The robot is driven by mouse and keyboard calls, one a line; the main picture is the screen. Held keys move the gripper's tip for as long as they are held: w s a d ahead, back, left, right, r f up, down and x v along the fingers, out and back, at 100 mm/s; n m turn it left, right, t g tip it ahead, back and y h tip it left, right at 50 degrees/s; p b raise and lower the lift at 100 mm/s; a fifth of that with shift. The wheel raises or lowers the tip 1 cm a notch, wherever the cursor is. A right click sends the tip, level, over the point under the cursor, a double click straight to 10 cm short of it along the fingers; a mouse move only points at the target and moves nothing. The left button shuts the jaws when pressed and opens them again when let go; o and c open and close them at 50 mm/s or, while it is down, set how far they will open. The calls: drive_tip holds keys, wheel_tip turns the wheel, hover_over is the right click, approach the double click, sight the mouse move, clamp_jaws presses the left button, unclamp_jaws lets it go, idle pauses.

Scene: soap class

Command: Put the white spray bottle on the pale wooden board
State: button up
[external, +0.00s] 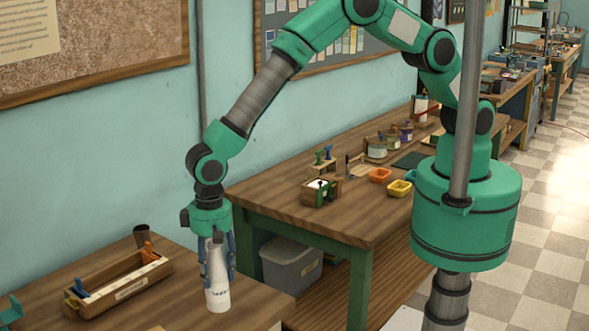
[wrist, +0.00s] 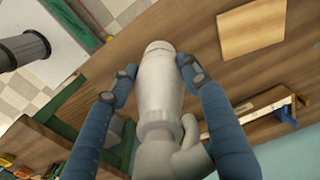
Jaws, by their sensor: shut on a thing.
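The white spray bottle (external: 218,293) is upright between the blue fingers of my gripper (external: 217,268), over the near wooden table. My gripper is shut on it; in the wrist view, the fingertips (wrist: 157,72) press on both sides of the white bottle (wrist: 160,95). I cannot tell whether its base touches the table. The pale wooden board (wrist: 252,30) lies bare on the table at the upper right of the wrist view, apart from the bottle. In the external view, only a sliver of the board (external: 154,329) shows at the bottom edge.
A long wooden box (external: 127,287) with blue and orange handles lies left of the bottle, with a dark cup (external: 141,236) behind it. Another workbench (external: 335,219) stands behind to the right, with several small items. Bare tabletop lies between bottle and board.

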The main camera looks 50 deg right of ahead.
drive_tip(key=w+a, duration=0.3)
drive_tip(key=a, duration=0.4)
drive_tip(key=w+a+f, duration=0.1)
drive_tip(key=w+a, duration=0.3)
drive_tip(key=a, duration=0.3)
drive_tip(key=shift+w+f+p, duration=0.2)
drive_tip(key=shift+w+p, duration=0.05)
drive_tip(key=shift+p, duration=0.2)
drive_tip(key=shift+f, duration=1.75)
drive_tip(key=shift+f, duration=0.1)
drive_tip(key=o, duration=1.6)
drive_tip(key=shift+f, duration=0.1)
wheel_tip(320, 180, up, 12)
